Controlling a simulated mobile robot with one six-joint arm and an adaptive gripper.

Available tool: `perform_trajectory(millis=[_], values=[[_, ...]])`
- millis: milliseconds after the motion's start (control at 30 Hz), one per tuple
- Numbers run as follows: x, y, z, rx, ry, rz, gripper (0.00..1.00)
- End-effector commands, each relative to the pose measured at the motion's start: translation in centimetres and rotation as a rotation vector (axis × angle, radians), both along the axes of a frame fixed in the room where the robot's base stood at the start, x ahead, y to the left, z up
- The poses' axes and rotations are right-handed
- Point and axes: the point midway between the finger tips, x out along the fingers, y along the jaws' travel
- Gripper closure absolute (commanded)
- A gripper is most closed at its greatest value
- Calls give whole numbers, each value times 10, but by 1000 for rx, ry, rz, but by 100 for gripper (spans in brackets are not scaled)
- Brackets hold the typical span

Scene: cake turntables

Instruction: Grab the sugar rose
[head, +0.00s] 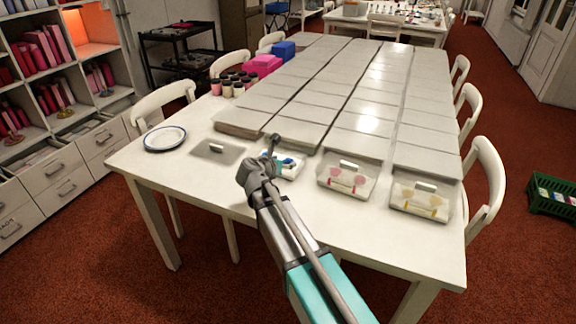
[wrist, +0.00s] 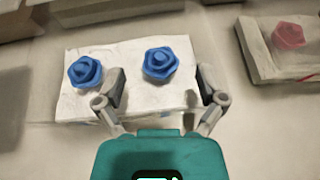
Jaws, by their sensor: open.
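Two blue sugar roses sit on a white slab or shallow tray (wrist: 112,99) in the wrist view. One rose (wrist: 85,72) is at the left and the other rose (wrist: 160,64) is at the right. My gripper (wrist: 161,84) is open and empty, with its fingers to the left and right below the right rose, apart from it. In the head view my gripper (head: 270,153) hangs over the tray (head: 292,172), partly hiding it, and small blue shapes show there. A pink rose (wrist: 289,36) sits in another container at the right.
Lidded boxes with pink (head: 347,181) and yellow (head: 420,199) contents stand to the right. Rows of closed boxes (head: 362,124) fill the table behind. The table front is clear.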

Motion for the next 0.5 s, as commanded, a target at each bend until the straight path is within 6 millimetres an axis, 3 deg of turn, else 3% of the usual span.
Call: perform_trajectory(millis=[200,500], values=[[16,-7,-8,-1,1,-1,11],[17,-8,-8,0,0,0,11]])
